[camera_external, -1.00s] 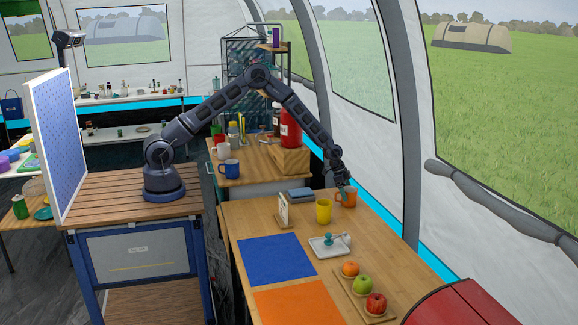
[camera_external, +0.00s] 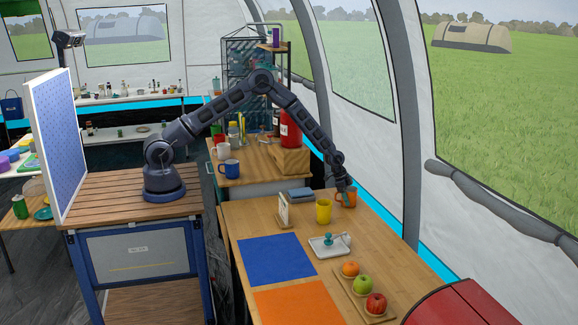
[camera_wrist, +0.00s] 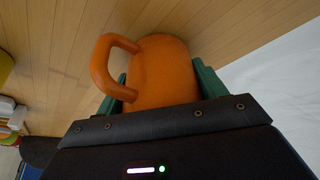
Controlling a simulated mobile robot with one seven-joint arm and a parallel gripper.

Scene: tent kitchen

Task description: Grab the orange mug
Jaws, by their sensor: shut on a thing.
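The orange mug (camera_external: 346,199) stands at the far right of the wooden table, near the tent wall. In the wrist view the mug (camera_wrist: 165,75) fills the space between my green fingers, with its handle out to the left. My gripper (camera_external: 346,191) is at the mug from above and is shut on it; in the wrist view my gripper (camera_wrist: 162,85) has one finger on each side of the mug body. The mug appears to be at the tabletop; I cannot tell whether it is lifted.
A yellow cup (camera_external: 323,211) stands just left of the mug. A white tray (camera_external: 325,247) with a teal item, a small framed card (camera_external: 284,211) and a fruit board (camera_external: 343,279) share the table. Blue (camera_external: 275,259) and orange (camera_external: 300,303) mats lie in front.

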